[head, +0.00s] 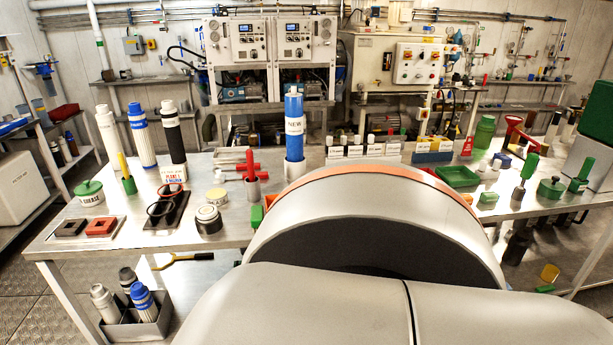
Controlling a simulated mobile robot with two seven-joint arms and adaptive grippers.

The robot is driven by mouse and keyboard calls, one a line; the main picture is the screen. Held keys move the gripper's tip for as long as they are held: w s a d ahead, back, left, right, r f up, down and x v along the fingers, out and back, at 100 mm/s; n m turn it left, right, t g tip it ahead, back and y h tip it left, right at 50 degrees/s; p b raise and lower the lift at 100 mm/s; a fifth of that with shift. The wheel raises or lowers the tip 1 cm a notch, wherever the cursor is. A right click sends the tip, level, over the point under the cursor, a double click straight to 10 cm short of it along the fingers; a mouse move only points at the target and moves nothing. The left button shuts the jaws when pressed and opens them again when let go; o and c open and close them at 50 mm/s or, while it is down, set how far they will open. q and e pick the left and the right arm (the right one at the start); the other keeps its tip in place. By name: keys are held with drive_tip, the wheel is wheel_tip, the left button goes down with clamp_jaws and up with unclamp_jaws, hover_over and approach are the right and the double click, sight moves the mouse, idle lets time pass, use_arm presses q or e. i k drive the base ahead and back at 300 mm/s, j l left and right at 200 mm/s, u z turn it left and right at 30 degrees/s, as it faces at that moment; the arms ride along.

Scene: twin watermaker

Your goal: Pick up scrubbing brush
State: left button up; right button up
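No single thing can be told for certain as the scrubbing brush. A green upright tool (528,167), possibly a brush, stands in a small grey cup (517,193) at the right of the steel table (330,176). A second green upright tool (585,169) stands in a green holder to its right. A yellow tool (124,165) stands in a green cup (129,185) at the left. Neither of my grippers is in view. A large white part of my own body with an orange band covers the front middle and hides part of the table.
A blue cylinder marked NEW (294,125) stands mid-table. White, blue-white and black cylinders (172,133) stand at the left. A green tray (456,176) and green bottle (484,132) sit at the right. A grey bin (150,326) with several cylinders is below the table's left end.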

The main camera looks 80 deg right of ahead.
sight(257, 216)
drive_tip(key=z, duration=1.65)
